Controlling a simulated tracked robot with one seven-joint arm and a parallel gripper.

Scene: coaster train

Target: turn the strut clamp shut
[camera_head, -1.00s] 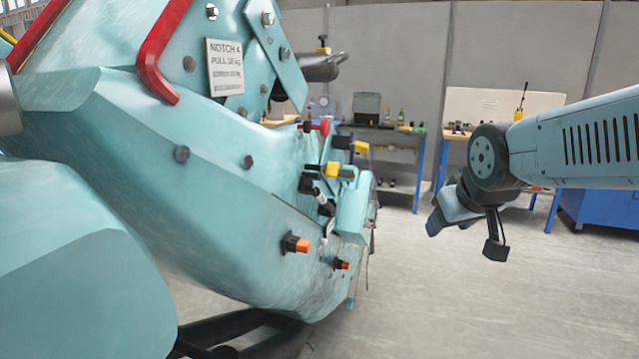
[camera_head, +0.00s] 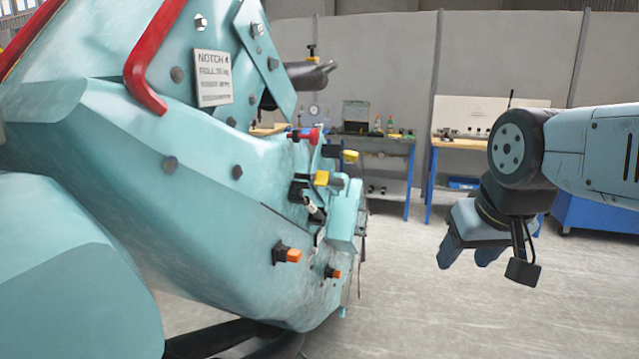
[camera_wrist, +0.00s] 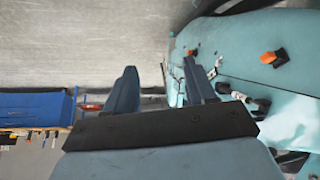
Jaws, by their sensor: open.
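The teal coaster car (camera_head: 130,200) fills the left of the head view. Its near end carries several small fittings: a red knob (camera_head: 303,134), a yellow-ended handle (camera_head: 321,178), another yellow-ended handle (camera_head: 349,156), an orange-ended handle (camera_head: 288,254) and a smaller one (camera_head: 333,272). I cannot tell which is the strut clamp. My gripper (camera_head: 466,257) is open and empty, to the right of these fittings and apart from them. In the wrist view my gripper's fingers (camera_wrist: 160,78) are spread, with an orange handle (camera_wrist: 273,56) on the car to the right.
Workbenches (camera_head: 385,140) with tools and bottles stand along the grey back wall. A blue cabinet (camera_head: 595,215) stands at the right. The grey floor (camera_head: 430,310) between the car and my arm is clear.

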